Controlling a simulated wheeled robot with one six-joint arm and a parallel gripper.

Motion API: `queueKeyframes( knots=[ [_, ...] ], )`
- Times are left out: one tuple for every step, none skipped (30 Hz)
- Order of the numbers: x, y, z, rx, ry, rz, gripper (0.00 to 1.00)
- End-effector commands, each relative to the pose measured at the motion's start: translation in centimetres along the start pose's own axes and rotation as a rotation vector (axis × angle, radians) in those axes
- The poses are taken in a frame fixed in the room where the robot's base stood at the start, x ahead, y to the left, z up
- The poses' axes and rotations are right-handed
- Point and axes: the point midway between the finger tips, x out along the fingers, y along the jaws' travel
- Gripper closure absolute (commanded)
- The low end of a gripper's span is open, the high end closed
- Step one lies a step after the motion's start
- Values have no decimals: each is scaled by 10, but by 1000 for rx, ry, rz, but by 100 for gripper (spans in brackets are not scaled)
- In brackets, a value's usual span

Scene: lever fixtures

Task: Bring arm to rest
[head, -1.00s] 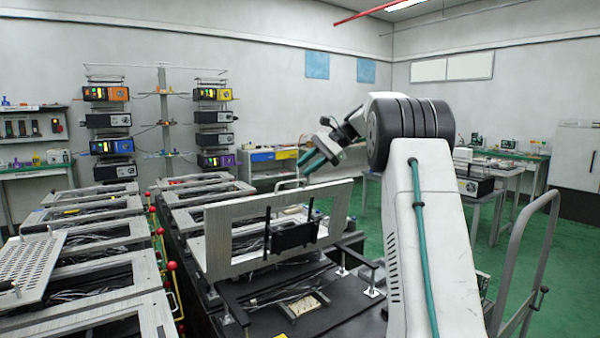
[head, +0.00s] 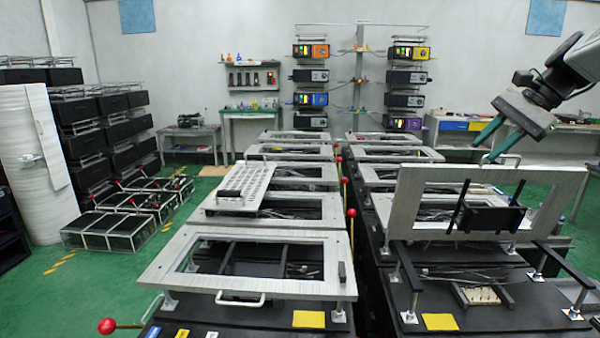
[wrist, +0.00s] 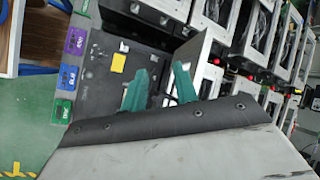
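My gripper (head: 485,150) is at the upper right of the head view, on the end of my arm. Its two teal fingers are apart with nothing between them. The wrist view also shows the gripper (wrist: 165,66) with a clear gap between the fingers. In the head view it appears above the raised, tilted metal frame (head: 410,215) of the right-hand fixture row. I cannot tell the exact height of the gap, but no contact shows. Most of my arm is outside the head view.
A nearer frame fixture (head: 165,262) with a red-knobbed lever (head: 107,326) stands at the lower middle. A perforated plate (head: 240,190) lies on the left row. Black crates (head: 95,125) stand at far left. Green floor (head: 100,295) is free at lower left.

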Motion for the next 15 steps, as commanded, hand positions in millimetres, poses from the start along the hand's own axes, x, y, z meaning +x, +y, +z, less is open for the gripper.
queueKeyframes(
  knots=[
    [10,8,31,-63,16,40,71],
    [16,16,46,-102,27,66,71],
    [23,26,66,-154,41,98,71],
    [29,35,80,-192,51,124,71],
    [35,44,94,-233,61,148,71],
    [42,57,111,-288,73,182,71],
    [48,68,123,-328,83,205,71],
    [54,79,135,-370,91,230,71],
    [61,95,150,-428,104,262,71],
    [67,108,160,-472,112,286,71],
    [72,121,169,-515,120,310,71],
    [80,138,181,-574,131,342,71],
    [85,152,189,-621,138,366,71],
    [91,166,196,-665,146,389,71],
    [98,184,203,-723,155,419,71]
  ],
)
